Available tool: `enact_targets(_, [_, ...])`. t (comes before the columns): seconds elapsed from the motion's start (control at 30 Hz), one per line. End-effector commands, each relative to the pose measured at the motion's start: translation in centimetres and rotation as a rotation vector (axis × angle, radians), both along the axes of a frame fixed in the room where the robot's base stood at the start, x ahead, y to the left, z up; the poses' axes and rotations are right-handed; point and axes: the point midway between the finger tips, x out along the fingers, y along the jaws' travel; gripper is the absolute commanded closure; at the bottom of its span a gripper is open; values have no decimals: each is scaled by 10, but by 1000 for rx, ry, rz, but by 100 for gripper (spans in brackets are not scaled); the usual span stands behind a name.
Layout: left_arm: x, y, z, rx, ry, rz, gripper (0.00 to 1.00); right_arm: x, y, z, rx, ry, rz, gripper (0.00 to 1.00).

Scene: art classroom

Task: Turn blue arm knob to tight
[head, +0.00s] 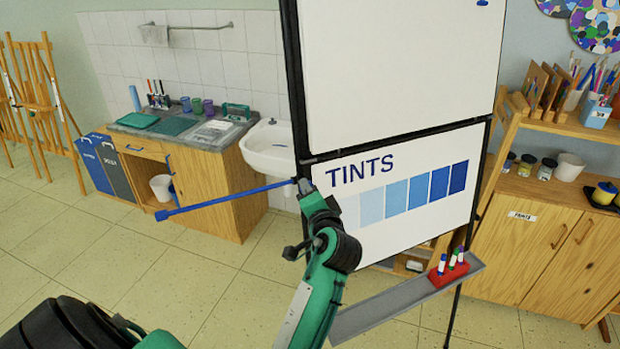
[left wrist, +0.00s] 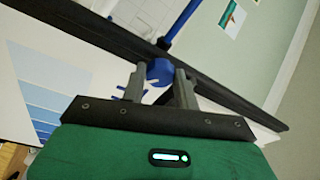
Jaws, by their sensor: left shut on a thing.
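The blue arm (head: 230,198) sticks out to the left from the black frame of the whiteboard, with a small bent tip at its far end. The blue arm also shows in the left wrist view (left wrist: 184,20), running up from the frame. My left gripper (head: 303,186) is at the frame where the blue arm joins it. In the left wrist view the blue knob (left wrist: 159,69) sits between the two grey fingers, which are shut on it. In the head view my gripper hides the knob. Small blue marks show beside the left finger. My right gripper is not in view.
The whiteboard stand holds a TINTS chart (head: 400,190) and a grey tray (head: 400,304) with a red marker holder (head: 449,270). A white sink (head: 270,150) and wooden counter (head: 215,188) stand behind the arm. Open floor (head: 110,260) lies at left.

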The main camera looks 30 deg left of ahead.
Motion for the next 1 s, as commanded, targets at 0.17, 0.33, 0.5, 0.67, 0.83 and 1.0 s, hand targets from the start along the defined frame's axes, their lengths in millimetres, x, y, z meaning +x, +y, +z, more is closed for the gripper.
enact_targets(0.17, [-1,1,9,88,141,-32,92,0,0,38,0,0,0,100])
enact_targets(0.33, [0,1,7,169,274,-63,92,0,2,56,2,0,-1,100])
enact_targets(0.5, [0,1,5,251,404,-93,92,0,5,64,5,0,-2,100])
enact_targets(0.67, [0,1,4,321,516,-118,92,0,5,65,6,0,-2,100])
enact_targets(0.83, [0,1,4,380,612,-139,92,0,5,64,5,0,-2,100])
enact_targets(1.0, [0,1,5,422,680,-155,92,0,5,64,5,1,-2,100])
